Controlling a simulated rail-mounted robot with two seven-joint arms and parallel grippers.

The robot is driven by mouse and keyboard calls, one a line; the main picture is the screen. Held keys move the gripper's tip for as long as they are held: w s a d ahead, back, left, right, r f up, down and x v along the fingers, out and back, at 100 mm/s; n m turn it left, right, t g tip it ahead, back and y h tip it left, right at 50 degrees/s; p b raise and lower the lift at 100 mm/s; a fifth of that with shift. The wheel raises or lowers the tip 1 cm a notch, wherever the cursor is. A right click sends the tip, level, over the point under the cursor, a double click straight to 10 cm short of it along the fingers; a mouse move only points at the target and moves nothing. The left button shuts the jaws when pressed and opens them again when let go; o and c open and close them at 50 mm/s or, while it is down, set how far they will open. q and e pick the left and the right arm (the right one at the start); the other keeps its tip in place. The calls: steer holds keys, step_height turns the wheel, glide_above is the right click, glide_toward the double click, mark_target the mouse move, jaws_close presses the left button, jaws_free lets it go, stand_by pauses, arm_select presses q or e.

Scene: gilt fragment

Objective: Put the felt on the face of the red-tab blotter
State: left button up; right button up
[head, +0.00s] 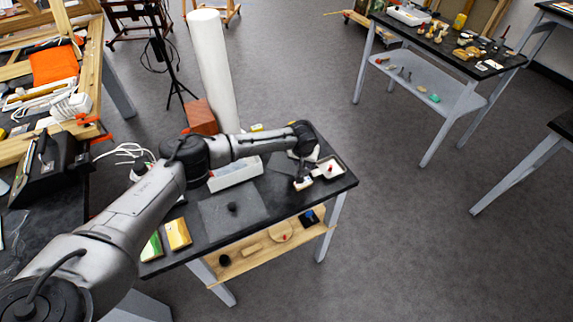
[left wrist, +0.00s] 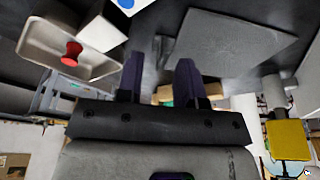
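That view shows a white block with a blue dot (left wrist: 104,28) beside a pale tray (left wrist: 35,52) holding a red knob-shaped piece (left wrist: 72,50). The tray (head: 341,163) is right of the gripper in the head view. A grey sheet (head: 215,220) lies left of the gripper with a small dark object on it. I cannot tell which piece is the felt or red-tab blotter.
A white open box (head: 236,178) stands behind the grey sheet. Yellow (head: 177,234) and green (head: 151,246) pads lie at the table's left front. A wooden lower shelf (head: 262,248) carries small items. A tall white roll (head: 213,70) stands behind the table.

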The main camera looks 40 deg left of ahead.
arm_select(q)
steer(key=shift+w+f, duration=0.2)
steer(key=shift+f, duration=0.45)
steer(key=shift+a, duration=0.1)
jaws_close()
